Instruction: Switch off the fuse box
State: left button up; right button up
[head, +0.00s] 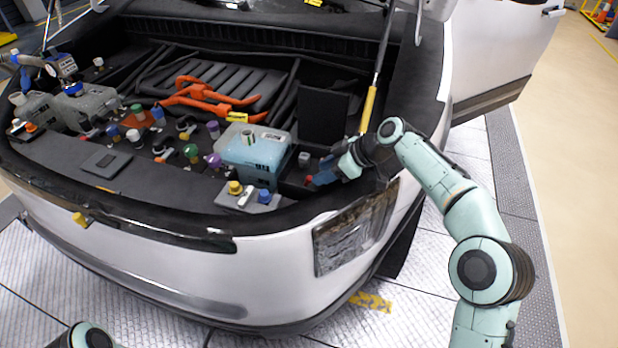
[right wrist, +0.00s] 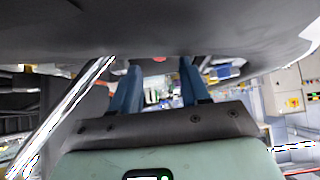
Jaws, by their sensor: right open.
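A small dark box with a raised black lid (head: 323,112), which looks like the fuse box, sits in the right part of the open engine bay. A small grey block (head: 304,158) shows inside it. My right gripper (head: 316,179) reaches in from the right at the front of this box. Its blue fingers are apart and hold nothing that I can see. In the right wrist view the fingers (right wrist: 158,66) are spread below a dark surface, with a small red spot between the tips. The switch itself is not clear. My left gripper is out of view.
A light blue reservoir (head: 255,150) stands left of the box. Yellow and blue caps (head: 249,192) lie in front. Orange cables (head: 205,97) run behind. A prop strut (head: 374,90) rises beside my right wrist. The white front bumper (head: 270,265) edges the bay.

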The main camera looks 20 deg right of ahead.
aim_at(309, 177)
jog(key=x, duration=0.6)
jog(key=shift+r, duration=0.1)
grip_shut()
